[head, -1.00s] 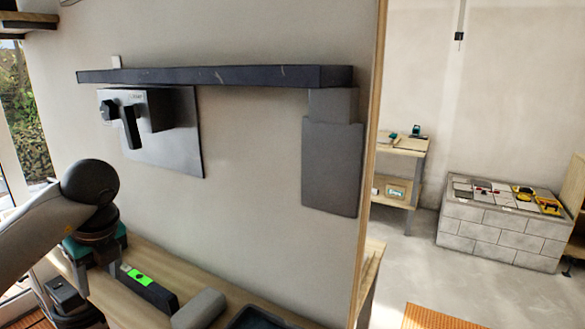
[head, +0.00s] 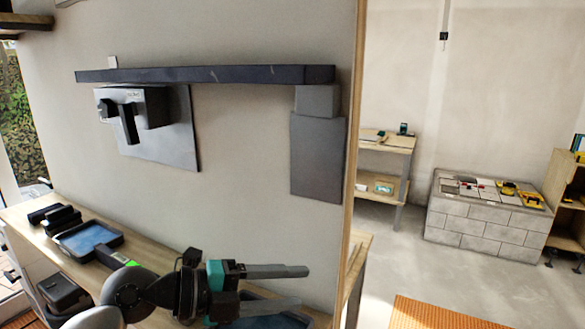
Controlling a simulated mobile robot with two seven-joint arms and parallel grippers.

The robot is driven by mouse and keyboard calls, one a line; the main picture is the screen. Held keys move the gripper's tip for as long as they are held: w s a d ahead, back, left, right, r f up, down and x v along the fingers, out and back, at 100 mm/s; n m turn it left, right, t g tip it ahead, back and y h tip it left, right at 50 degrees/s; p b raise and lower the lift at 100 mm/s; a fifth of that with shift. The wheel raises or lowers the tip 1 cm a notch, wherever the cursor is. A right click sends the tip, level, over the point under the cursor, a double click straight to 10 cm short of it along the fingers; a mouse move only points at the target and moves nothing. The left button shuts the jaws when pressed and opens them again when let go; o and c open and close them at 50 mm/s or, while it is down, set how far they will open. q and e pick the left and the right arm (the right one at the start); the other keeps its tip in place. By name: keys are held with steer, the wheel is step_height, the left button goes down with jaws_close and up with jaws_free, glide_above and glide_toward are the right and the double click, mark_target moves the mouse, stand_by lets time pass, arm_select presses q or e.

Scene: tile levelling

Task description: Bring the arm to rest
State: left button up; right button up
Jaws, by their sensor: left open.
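My left gripper (head: 288,288) shows at the bottom middle of the head view, at the end of my left arm. Its two grey fingers point right and stand apart, with nothing between them. It appears above or in front of the wooden worktop (head: 180,252) under the wall; its exact height I cannot tell. A dark tray lies partly hidden behind the fingers. My right arm and gripper do not show.
A blue-lined tray (head: 88,238) and dark blocks (head: 55,216) lie on the worktop at the left. A dark shelf (head: 205,75) runs along the wall above. A block-built stand (head: 485,222) with tools is at the right, with open floor before it.

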arm_select(q)
step_height(320, 180, up, 6)
steer(key=d+f+n+t+h, duration=0.1)
steer(key=n+t+h, duration=0.2)
steer(key=w+a+r+n+t+y, duration=0.25)
steer(key=a+n+t+y, duration=0.5)
steer(key=n+t, duration=0.55)
steer(key=s+a+f+n+g+y, duration=0.2)
steer(key=a+f+n+g+y, duration=0.2)
steer(key=a+f+n+y, duration=0.7)
steer(key=s+d+f+n+g+h, duration=0.2)
steer(key=s+f+g, duration=1.2)
steer(key=s+f, duration=0.75)
step_height(320, 180, down, 20)
steer(key=s, duration=0.2)
steer(key=s+a+f+g+b, duration=0.1)
steer(key=s+a+f+g, duration=0.1)
steer(key=s+f, duration=1.3)
steer(key=shift+a+f+m+y, duration=0.15)
steer(key=shift+f+m+y, duration=0.1)
steer(key=shift+m+y, duration=0.1)
